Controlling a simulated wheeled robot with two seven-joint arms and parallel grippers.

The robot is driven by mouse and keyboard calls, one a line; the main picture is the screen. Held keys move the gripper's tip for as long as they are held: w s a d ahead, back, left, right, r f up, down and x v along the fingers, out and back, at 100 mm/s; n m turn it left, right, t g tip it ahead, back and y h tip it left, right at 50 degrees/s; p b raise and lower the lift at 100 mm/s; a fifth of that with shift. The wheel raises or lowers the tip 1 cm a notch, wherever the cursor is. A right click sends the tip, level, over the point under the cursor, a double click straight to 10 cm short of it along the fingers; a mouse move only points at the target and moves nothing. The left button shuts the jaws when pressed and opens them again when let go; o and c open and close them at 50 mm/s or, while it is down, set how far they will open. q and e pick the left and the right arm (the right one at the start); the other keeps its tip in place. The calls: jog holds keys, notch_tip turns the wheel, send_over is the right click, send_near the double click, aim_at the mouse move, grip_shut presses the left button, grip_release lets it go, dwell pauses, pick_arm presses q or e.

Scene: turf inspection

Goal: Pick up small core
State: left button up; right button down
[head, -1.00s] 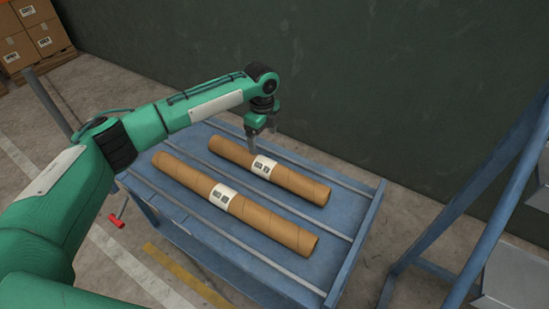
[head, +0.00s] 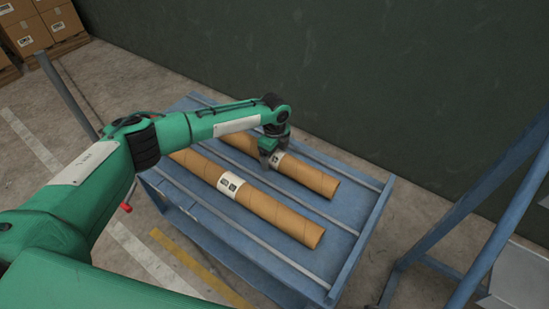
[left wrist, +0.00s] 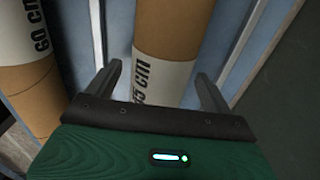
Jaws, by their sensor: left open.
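The small core (head: 312,178) is a brown cardboard tube with a white label, lying on the far side of the blue cart top. In the left wrist view the small core (left wrist: 165,32) shows a label ending in "5 cm". My left gripper (head: 268,161) is open, just above the small core at its label, and hides part of it. In the left wrist view, the fingers of my left gripper (left wrist: 160,74) stand on either side of the tube. I cannot tell whether they touch it. My right gripper is out of view.
A longer tube (head: 284,219) lies nearer, parallel to the small core; its label reads "60 cm" (left wrist: 24,40). Metal strips run along the blue cart (head: 345,240). A dark wall (head: 350,80) stands behind, and a blue frame (head: 455,235) at right.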

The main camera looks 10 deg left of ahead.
pick_arm(q)
jog(key=shift+f, duration=0.4)
jog(key=c, duration=1.2)
jog(key=shift+r, duration=0.15)
jog(key=shift+c, duration=1)
